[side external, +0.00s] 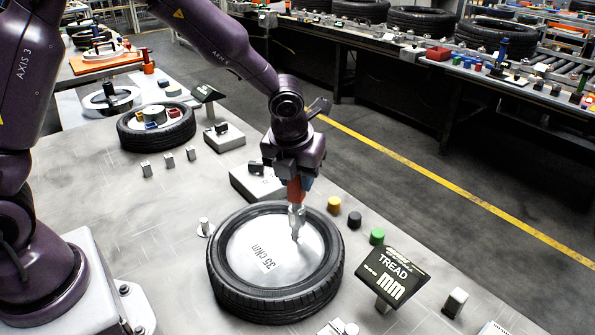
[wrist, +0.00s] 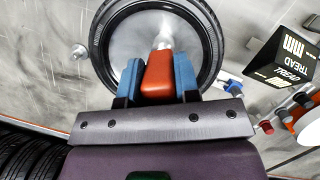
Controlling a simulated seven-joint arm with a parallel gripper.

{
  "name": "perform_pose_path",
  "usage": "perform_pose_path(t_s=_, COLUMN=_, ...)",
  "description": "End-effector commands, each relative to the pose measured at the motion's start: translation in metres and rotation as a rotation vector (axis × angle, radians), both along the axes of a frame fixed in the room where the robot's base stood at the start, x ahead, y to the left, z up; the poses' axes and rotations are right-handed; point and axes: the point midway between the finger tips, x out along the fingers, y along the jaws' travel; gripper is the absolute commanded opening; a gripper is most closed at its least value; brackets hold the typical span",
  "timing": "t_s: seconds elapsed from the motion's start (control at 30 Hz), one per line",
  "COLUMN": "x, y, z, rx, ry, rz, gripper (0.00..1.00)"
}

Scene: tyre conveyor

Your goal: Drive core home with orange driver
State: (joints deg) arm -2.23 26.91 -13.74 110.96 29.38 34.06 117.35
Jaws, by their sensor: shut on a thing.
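My gripper (side external: 296,184) is shut on the orange driver (side external: 295,191). In the wrist view the blue fingers of my gripper (wrist: 158,80) press on both sides of the driver's orange handle (wrist: 158,73). The driver's silver shaft (side external: 296,217) points down over the metal disc (side external: 262,253) inside the front tyre (side external: 275,302). Its tip is at or just above the disc, right of the disc's middle; I cannot tell if it touches. The disc bears the print "35 cNm". I cannot make out the core itself; the driver's tip hides that spot.
A black TREAD mm sign (side external: 390,272) stands right of the tyre. Yellow, black and green knobs (side external: 377,236) sit behind it. A grey box (side external: 255,183) is behind the tyre, and a second tyre (side external: 157,128) holding small parts lies at the back left.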

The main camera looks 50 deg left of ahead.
Motion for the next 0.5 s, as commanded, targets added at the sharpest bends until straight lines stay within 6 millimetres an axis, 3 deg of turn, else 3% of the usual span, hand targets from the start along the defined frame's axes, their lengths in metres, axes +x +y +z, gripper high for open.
perform_pose_path(t_s=0.5, x=0.0, y=0.0, z=-0.013, rx=0.0, ry=-0.001, rz=0.0, gripper=0.0)
